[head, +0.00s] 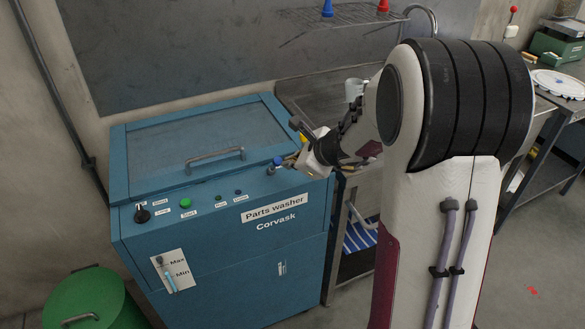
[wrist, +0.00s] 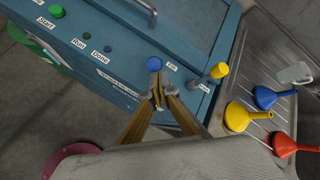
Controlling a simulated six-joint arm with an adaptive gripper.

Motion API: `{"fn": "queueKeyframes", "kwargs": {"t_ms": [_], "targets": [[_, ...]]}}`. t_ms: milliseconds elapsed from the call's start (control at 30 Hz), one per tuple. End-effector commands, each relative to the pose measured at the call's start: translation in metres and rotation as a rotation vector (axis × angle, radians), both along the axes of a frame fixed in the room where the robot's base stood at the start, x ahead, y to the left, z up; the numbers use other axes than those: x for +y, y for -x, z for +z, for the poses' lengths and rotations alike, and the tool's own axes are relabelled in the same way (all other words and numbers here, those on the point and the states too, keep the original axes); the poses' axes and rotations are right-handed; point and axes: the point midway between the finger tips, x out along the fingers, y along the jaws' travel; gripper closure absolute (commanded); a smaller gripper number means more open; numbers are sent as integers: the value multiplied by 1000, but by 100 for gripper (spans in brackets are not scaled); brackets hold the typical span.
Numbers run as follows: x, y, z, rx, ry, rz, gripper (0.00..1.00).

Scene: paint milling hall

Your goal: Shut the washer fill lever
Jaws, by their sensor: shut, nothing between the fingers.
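The blue parts washer (head: 225,255) stands left of centre in the head view. The fill lever's blue knob (wrist: 154,63) shows in the wrist view beside a small label that seems to read Fill. The knob also shows in the head view (head: 278,160), near the washer top's right front. My gripper (wrist: 156,82) is shut and empty, its fingertips right at the near side of the knob. Whether they touch it is unclear. In the head view my gripper (head: 288,162) is just right of the knob. The lever's stem is hidden behind the fingers.
A yellow-knobbed lever (wrist: 218,71) stands right of the fill lever. The lid handle (head: 215,155) rises behind the panel. Blue, yellow and red funnels (wrist: 239,117) lie on the draining board at right. A level gauge (head: 169,275) is on the washer's front.

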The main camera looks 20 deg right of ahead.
Motion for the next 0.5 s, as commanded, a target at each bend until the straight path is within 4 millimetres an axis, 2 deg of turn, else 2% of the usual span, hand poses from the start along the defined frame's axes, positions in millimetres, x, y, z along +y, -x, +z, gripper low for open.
{"fn": "queueKeyframes", "kwargs": {"t_ms": [300,500], "targets": [[0,-29,21,-2,1,1,100],[0,-47,29,-2,1,0,100]]}}
